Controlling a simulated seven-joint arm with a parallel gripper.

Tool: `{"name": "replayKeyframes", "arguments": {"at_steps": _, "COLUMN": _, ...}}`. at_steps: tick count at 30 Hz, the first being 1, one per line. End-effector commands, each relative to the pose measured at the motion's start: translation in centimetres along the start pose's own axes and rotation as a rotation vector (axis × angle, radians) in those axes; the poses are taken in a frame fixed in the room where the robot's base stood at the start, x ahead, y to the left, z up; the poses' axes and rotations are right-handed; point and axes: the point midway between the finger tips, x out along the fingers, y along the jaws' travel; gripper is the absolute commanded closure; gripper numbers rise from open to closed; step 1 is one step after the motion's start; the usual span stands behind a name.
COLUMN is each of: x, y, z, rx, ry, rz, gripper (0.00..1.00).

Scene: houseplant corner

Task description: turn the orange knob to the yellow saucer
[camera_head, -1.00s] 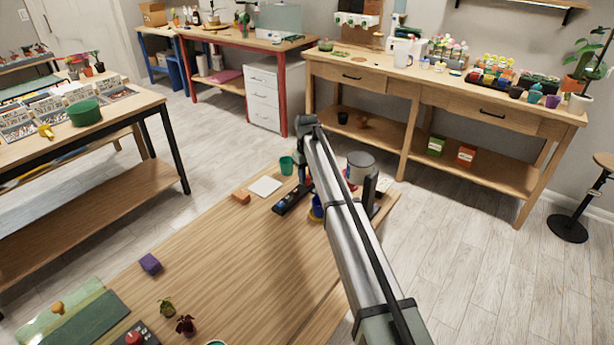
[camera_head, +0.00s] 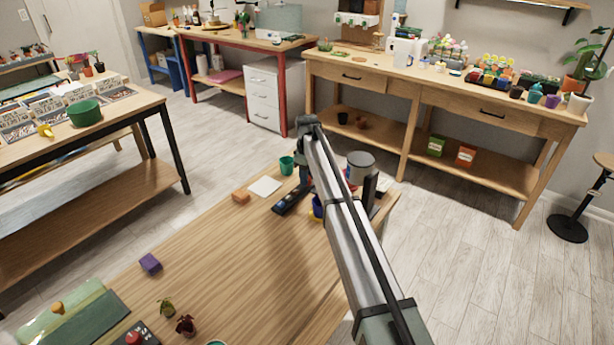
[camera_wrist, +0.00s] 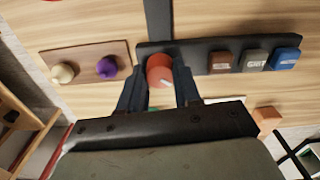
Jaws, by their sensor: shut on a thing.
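In the wrist view the orange knob (camera_wrist: 158,66) sits at the left end of a dark panel (camera_wrist: 197,48). A small white mark on it points to the lower right in the picture. My gripper (camera_wrist: 160,76) is shut on the knob, one finger on each side of it. In the head view a bit of the yellow saucer (camera_head: 315,217) shows beside my arm, under a blue pot (camera_head: 317,206). My arm hides most of both and hides the knob there. The saucer cannot be made out in the wrist view.
The panel also carries brown, grey and blue buttons (camera_wrist: 284,58). A wooden board with a purple knob (camera_wrist: 107,68) and a cream knob (camera_wrist: 63,73) lies close on the left. A green pot (camera_head: 287,166), white square (camera_head: 265,186) and orange block (camera_head: 241,196) stand near the panel.

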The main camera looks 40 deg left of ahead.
Motion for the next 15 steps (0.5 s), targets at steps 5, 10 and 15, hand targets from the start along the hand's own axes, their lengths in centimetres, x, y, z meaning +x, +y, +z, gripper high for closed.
{"name": "replayKeyframes", "arguments": {"at_steps": 5, "x": -0.02, "y": 0.0, "z": -0.01, "rx": 0.0, "ry": 0.0, "rz": 0.0, "gripper": 0.98}}
{"name": "replayKeyframes", "arguments": {"at_steps": 10, "x": -0.02, "y": 0.0, "z": -0.01, "rx": 0.001, "ry": 0.0, "rz": 0.0, "gripper": 0.6}}
{"name": "replayKeyframes", "arguments": {"at_steps": 15, "x": -0.01, "y": 0.0, "z": -0.01, "rx": 0.001, "ry": 0.0, "rz": 0.0, "gripper": 0.43}}
